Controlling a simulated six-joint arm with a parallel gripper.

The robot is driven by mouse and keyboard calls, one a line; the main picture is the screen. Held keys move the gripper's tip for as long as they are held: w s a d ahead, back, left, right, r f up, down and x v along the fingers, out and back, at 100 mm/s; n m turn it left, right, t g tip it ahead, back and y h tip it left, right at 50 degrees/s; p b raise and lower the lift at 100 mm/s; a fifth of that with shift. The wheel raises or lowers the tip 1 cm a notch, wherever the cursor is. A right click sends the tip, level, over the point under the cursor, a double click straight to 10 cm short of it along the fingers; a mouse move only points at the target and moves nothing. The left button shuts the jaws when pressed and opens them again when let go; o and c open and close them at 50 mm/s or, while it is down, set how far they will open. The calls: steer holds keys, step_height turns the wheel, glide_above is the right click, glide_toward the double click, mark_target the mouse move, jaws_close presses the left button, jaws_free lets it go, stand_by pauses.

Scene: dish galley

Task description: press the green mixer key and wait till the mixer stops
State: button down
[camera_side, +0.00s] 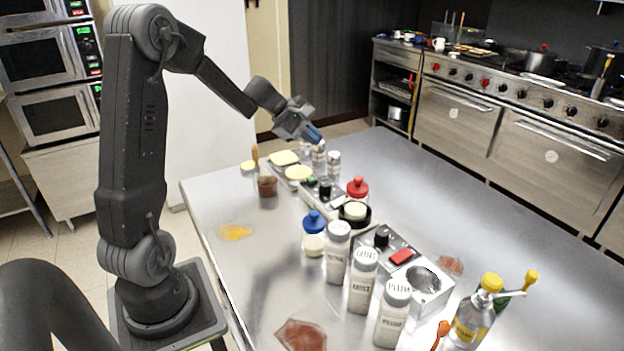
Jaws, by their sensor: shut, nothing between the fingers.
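A small green key (312,180) shows on a low grey unit (337,198) in the middle of the table, beside a black knob (325,190). A pale round piece in a dark ring (355,211) sits at the unit's near end. I cannot tell for sure that this unit is the mixer or whether it is running. My gripper (316,138) is shut and empty, with blue fingertips. It is in the air above the far end of the table, higher than the green key and apart from it.
A second unit with a red key (401,256) and a metal bowl (423,280) stands nearer. Labelled white-capped shakers (363,280), a red-topped container (357,188) and a blue-topped one (314,222) crowd around. Small shakers (333,163) stand near my gripper.

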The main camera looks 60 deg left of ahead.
mark_target(311, 180)
steer(key=shift+w+a+f+n, duration=0.1)
steer(key=shift+a+f+n, duration=0.2)
steer(key=shift+a, duration=0.2)
steer(key=shift+d+f, duration=0.1)
steer(key=shift+f, duration=4.25)
steer(key=shift+f, duration=0.15)
steer(key=shift+f, duration=0.25)
steer(key=shift+f, duration=0.5)
steer(key=shift+r, duration=0.95)
